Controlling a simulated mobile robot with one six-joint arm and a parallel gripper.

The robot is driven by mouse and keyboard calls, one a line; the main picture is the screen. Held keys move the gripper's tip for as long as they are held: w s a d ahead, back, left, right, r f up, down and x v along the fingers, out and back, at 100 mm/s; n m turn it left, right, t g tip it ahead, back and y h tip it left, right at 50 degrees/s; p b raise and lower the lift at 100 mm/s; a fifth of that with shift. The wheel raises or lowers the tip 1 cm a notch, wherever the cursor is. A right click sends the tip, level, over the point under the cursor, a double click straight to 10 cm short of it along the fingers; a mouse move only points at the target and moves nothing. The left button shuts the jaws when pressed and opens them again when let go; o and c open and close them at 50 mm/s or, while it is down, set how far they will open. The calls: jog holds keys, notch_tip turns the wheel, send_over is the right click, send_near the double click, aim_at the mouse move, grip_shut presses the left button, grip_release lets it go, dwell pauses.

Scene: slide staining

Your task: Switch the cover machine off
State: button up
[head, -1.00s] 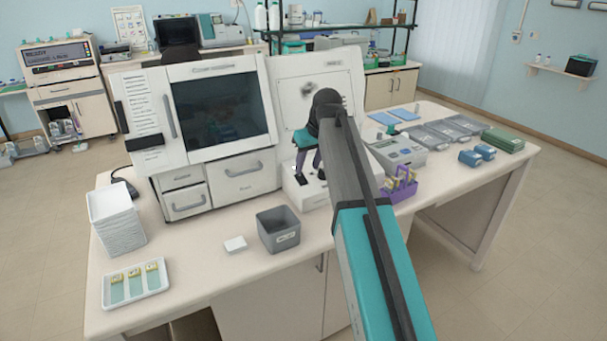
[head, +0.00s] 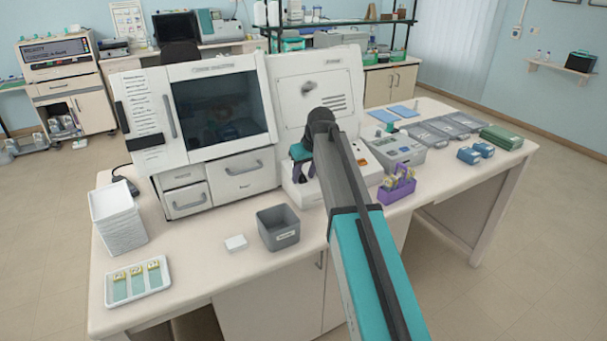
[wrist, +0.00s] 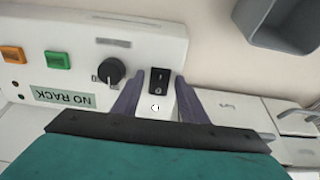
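The cover machine (head: 240,183) is the large white unit on the bench, with a dark window and a lighter panel section to its right. In the wrist view its control panel (wrist: 125,22) appears upside down. A black rocker switch (wrist: 159,81) sits there beside a black knob (wrist: 111,71). My gripper (head: 304,173) is low over the machine's right front ledge. In the wrist view its two purple-grey fingers (wrist: 159,88) stand apart on either side of the switch, with nothing held. I cannot tell whether the fingertips touch the panel.
The panel also has a green button (wrist: 57,60), an orange button (wrist: 13,55) and a "NO RACK" display (wrist: 62,93). A grey bin (head: 278,228) stands in front of the machine. A purple rack (head: 397,188) and a grey device (head: 394,150) stand to the right.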

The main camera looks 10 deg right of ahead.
grip_shut()
jog(key=shift+r, duration=0.1)
jog(key=shift+w+r+g+p, duration=0.25)
jog(key=shift+g+p, duration=0.35)
jog(key=shift+p, duration=0.15)
jog(key=shift+w+a+g+h+p, duration=0.15)
jog(key=shift+g+h+p, duration=0.35)
jog(key=shift+g+p, duration=0.2)
